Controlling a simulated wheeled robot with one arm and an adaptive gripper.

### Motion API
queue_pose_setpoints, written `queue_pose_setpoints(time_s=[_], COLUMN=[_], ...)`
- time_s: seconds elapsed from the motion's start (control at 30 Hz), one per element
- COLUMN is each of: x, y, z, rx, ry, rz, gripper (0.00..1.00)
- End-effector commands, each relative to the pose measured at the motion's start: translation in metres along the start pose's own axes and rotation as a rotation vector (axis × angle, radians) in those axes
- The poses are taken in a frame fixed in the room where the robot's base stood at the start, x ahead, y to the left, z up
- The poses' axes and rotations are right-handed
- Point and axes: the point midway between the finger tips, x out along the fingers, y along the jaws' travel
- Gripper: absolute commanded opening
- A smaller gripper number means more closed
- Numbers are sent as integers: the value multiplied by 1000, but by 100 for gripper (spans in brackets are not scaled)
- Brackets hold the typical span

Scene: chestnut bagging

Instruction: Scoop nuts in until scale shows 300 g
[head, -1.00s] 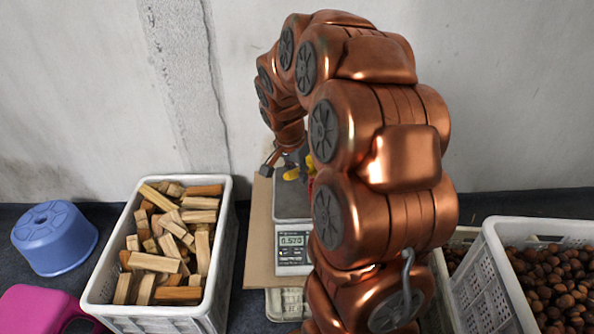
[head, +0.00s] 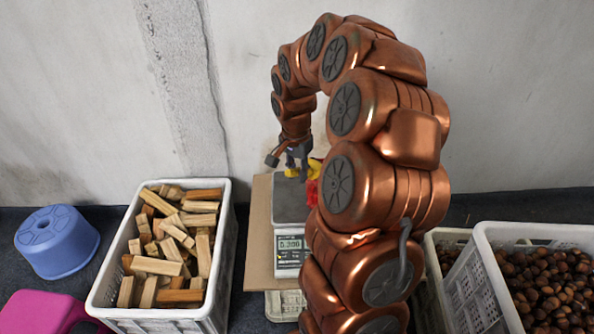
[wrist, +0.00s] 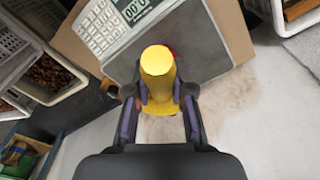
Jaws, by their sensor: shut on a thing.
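My gripper (head: 295,168) is shut on the yellow handle of a yellow-and-red tool, which looks like the scoop (head: 314,168). It is over the far end of the scale (head: 291,207). In the wrist view my gripper's fingers (wrist: 160,98) close from both sides on the yellow cylinder (wrist: 157,68), with a bit of red behind it. The scale display (head: 290,244) is lit, but I cannot read its digits surely; it is cut off in the wrist view (wrist: 133,10). Brown nuts (head: 548,285) fill a white crate at the right. I cannot make out a bag.
A white crate of wood blocks (head: 98,279) stands left of the scale. A blue stool (head: 57,241) and a pink stool (head: 42,312) are further left. The scale is on a brown board (head: 259,225). A second nut crate (head: 435,238) is partly behind my arm.

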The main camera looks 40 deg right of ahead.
Motion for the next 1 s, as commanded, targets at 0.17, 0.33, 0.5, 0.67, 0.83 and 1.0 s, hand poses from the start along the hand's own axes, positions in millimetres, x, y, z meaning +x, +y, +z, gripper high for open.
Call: queue_pose_setpoints(time_s=[0.17,0.33,0.5,0.67,0.83,1.0], x=[-6,-9,-11,-14,-17,-13], y=[-1,-1,0,-1,-1,0], z=[-4,-7,-9,-12,-15,-13], rx=[1,0,2,1,0,-2], ry=[-28,-57,-87,-112,-137,-123], rz=[-3,-1,0,-1,-2,-1], gripper=[0,0,0,0,0,0])
